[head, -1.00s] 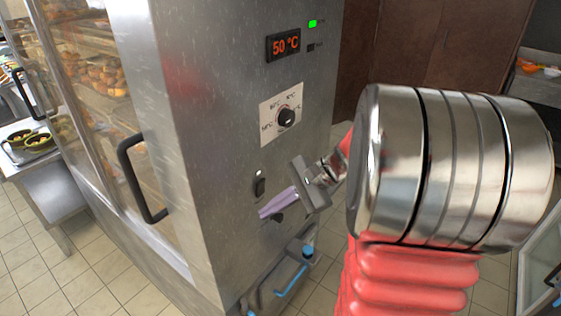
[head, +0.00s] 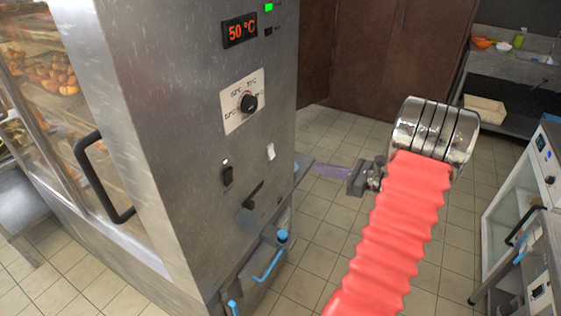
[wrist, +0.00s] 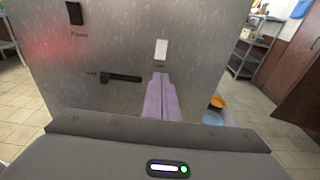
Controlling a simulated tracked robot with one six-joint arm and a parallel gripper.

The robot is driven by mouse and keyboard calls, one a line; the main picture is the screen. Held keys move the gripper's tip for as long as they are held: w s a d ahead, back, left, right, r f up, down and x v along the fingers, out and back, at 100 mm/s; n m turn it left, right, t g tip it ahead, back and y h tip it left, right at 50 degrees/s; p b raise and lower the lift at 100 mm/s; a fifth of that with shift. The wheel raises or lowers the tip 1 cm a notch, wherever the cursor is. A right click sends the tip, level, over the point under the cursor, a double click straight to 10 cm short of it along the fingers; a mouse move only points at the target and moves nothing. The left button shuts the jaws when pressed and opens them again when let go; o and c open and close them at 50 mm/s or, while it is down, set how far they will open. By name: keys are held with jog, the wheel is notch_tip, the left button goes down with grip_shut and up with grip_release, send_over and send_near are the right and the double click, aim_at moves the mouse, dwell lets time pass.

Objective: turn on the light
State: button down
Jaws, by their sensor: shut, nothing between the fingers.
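A white rocker switch (head: 270,152) is on the steel cabinet's front panel (head: 215,110), right of a black rocker switch (head: 227,175). The white switch also shows in the wrist view (wrist: 161,49), above my fingertips; the label under it is too small to read. The black switch shows at the upper left of the wrist view (wrist: 75,13), labelled "Power". My gripper (head: 316,169) is shut and empty, its purple fingers pointing at the panel from the right. In the wrist view my fingers (wrist: 160,78) end just below the white switch. I cannot tell the exact gap.
A black lever (head: 253,195) sits below the switches. Above are a dial (head: 248,103) and a "50 °C" display (head: 239,30) with a green light (head: 268,7). A blue-handled piece (head: 268,262) juts out low. Tiled floor is open to the right.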

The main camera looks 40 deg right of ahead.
aim_at(273, 157)
dwell(0.3)
jog(key=x, duration=1.4)
jog(key=shift+a, duration=0.15)
jog(key=shift+s, duration=0.1)
